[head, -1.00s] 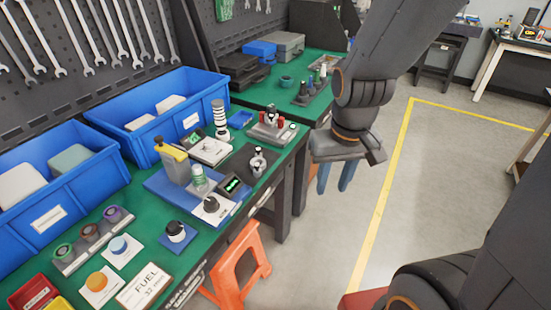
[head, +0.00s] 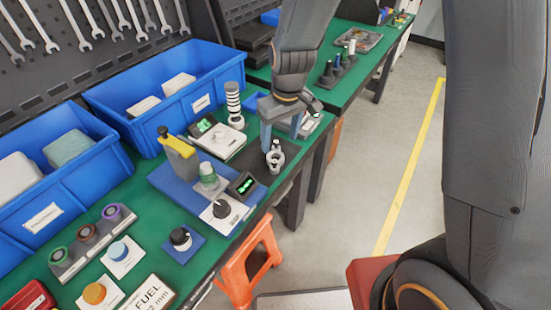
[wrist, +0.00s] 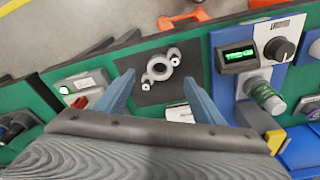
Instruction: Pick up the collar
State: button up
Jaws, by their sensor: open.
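The collar (wrist: 160,68) is a grey metal ring with a lug on each side. It lies on a dark square mat (wrist: 182,56) on the green bench. In the head view the collar (head: 276,160) is near the bench's front edge, beside the blue test station. My gripper (head: 281,134) is open above the bench, close behind the collar in the head view. In the wrist view the collar appears just beyond and between the fingertips of my gripper (wrist: 157,82). Nothing is between the fingers. The height gap is hard to judge.
The blue test station (head: 160,181) with a green-lit display and dial stands left of the collar. Blue bins (head: 150,80) line the back. An orange stool (head: 248,262) is below the front edge.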

aim_at(276, 153)
jog(key=shift+w+a+f+p, duration=0.15)
jog(key=shift+w+f+p, duration=0.2)
jog(key=shift+f, duration=1)
jog(key=shift+w+a+f+p, duration=0.2)
jog(key=shift+f+p, duration=0.25)
jog(key=shift+f, duration=0.85)
jog(key=shift+w+a+f+p, duration=0.15)
jog(key=shift+w+f+p, duration=0.2)
jog(key=shift+f, duration=1)
jog(key=shift+s, duration=0.1)
jog(key=c, duration=1.2)
